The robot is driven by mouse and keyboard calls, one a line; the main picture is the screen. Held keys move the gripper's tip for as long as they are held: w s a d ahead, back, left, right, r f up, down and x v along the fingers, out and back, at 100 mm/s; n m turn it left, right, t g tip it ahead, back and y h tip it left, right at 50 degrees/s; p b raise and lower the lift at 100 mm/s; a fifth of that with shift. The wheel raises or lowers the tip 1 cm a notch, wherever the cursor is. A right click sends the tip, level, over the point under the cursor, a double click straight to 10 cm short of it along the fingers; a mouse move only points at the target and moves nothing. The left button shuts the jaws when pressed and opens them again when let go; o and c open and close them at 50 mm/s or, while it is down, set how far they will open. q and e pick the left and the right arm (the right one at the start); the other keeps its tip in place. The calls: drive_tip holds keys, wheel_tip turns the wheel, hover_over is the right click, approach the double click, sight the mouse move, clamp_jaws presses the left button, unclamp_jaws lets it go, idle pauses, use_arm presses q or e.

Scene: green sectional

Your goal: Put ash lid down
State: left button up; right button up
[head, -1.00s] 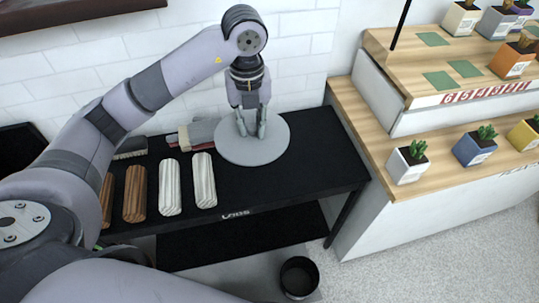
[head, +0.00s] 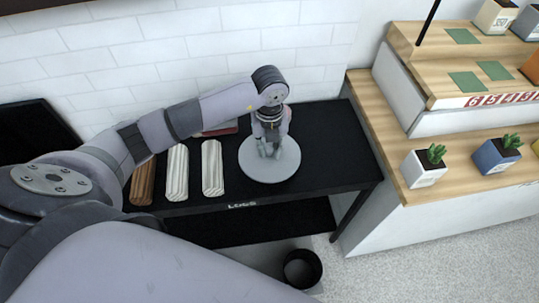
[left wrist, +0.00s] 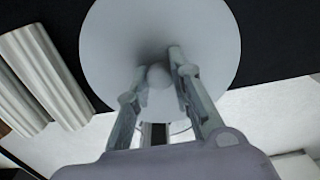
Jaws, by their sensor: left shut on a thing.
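The ash lid (head: 268,170) is a round grey disc over the right part of the black table in the head view. It fills the upper middle of the left wrist view (left wrist: 200,40), with a small round knob (left wrist: 158,76) at its centre. My left gripper (head: 269,150) points down at the lid's middle, its fingers on either side of the knob. It is shut on the lid. I cannot tell whether the lid touches the tabletop. My right gripper is not in view.
The black table (head: 330,150) has brown and white logs (head: 212,168) left of the lid. A dark round bin (head: 302,268) stands on the floor below. A wooden stepped stand with potted plants (head: 424,165) is at the right.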

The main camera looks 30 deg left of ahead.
sight(270, 157)
use_arm(q)
drive_tip(key=shift+f, duration=2.1)
drive_tip(key=shift+f, duration=0.2)
drive_tip(key=o, duration=0.9)
drive_tip(key=shift+o, duration=0.2)
wheel_tip(270, 157, up, 12)
drive_tip(key=shift+r+b, duration=0.25)
drive_tip(key=shift+b, duration=0.1)
